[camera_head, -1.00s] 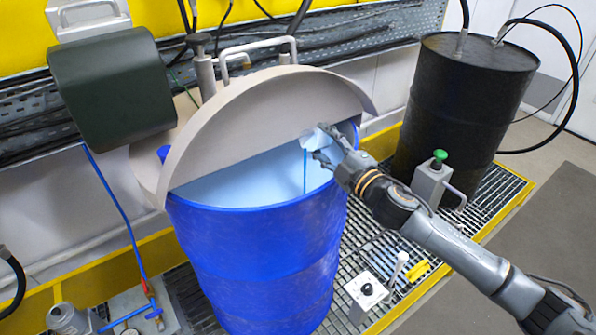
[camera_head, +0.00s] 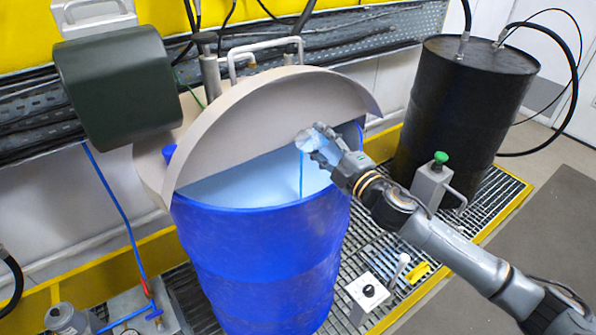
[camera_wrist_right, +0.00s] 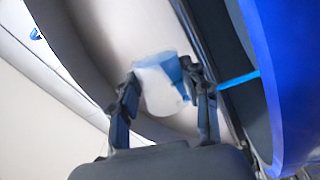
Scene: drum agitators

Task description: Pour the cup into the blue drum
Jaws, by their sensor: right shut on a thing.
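The blue drum (camera_head: 262,255) stands in the middle of the head view, its half lid (camera_head: 225,135) raised over the back and its front mouth open. My right gripper (camera_head: 322,143) is over the right side of the drum's mouth. It is shut on a small clear cup (camera_head: 308,141), which is tipped over. A thin blue stream (camera_head: 301,172) falls from the cup into the drum. In the right wrist view the cup (camera_wrist_right: 160,88) sits between the two fingers (camera_wrist_right: 165,95), with blue liquid at its right side. My left gripper is not in view.
A black drum (camera_head: 462,105) with hoses stands at the right rear. A green-button post (camera_head: 432,180) and a white control box (camera_head: 368,292) stand on the metal grating. A dark green motor housing (camera_head: 118,88) is at the left of the lid.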

